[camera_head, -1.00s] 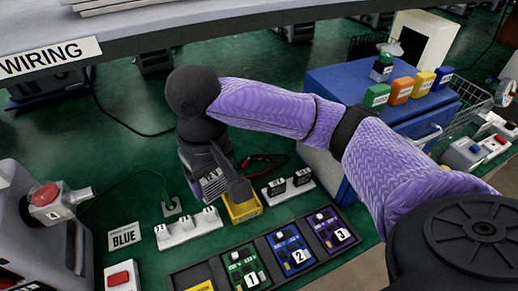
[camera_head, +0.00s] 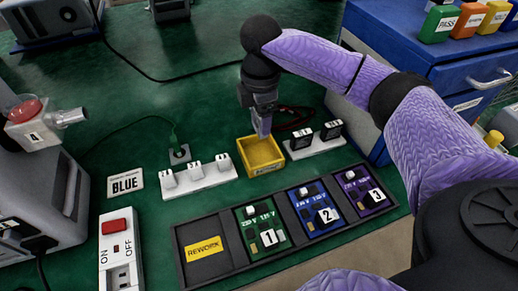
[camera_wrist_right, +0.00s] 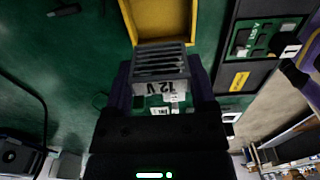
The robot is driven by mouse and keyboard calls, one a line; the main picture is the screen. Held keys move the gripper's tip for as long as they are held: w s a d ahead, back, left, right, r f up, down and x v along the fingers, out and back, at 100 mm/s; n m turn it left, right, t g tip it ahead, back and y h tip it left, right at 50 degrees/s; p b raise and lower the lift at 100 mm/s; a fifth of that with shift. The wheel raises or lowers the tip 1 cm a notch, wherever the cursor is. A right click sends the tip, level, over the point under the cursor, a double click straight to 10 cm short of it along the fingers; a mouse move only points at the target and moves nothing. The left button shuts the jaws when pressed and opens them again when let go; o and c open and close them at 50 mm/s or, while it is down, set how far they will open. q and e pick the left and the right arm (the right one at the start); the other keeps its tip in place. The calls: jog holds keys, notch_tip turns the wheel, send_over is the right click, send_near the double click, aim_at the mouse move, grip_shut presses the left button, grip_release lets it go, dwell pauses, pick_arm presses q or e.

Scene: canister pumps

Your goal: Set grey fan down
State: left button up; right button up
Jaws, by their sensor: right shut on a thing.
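The grey fan (camera_wrist_right: 160,62), a small finned block with a "12 V" label, sits between the fingers of my right gripper (camera_wrist_right: 160,88) in the right wrist view. That gripper is shut on it. In the head view my right gripper (camera_head: 262,122) points down at the back edge of a yellow tray (camera_head: 250,170); the fan is hard to make out there. In the wrist view the yellow tray (camera_wrist_right: 128,18) lies just beyond the fan and looks empty. I cannot tell whether the fan touches anything below. My left gripper is not in view.
A white holder (camera_head: 205,180) with several labelled parts stands left of the tray, and another white holder (camera_head: 318,147) stands right. A black rack (camera_head: 215,265) with numbered boards lies in front. A blue drawer cabinet (camera_head: 400,40) stands behind right.

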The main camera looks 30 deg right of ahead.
notch_tip(320, 180, down, 9)
jog(key=b, duration=0.4)
jog(key=shift+f, duration=0.1)
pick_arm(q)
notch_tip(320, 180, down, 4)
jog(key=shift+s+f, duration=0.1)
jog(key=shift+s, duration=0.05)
pick_arm(e)
jog(key=o, duration=1.1)
notch_tip(320, 180, up, 12)
jog(key=p, duration=0.6)
jog(key=shift+r, duration=0.25)
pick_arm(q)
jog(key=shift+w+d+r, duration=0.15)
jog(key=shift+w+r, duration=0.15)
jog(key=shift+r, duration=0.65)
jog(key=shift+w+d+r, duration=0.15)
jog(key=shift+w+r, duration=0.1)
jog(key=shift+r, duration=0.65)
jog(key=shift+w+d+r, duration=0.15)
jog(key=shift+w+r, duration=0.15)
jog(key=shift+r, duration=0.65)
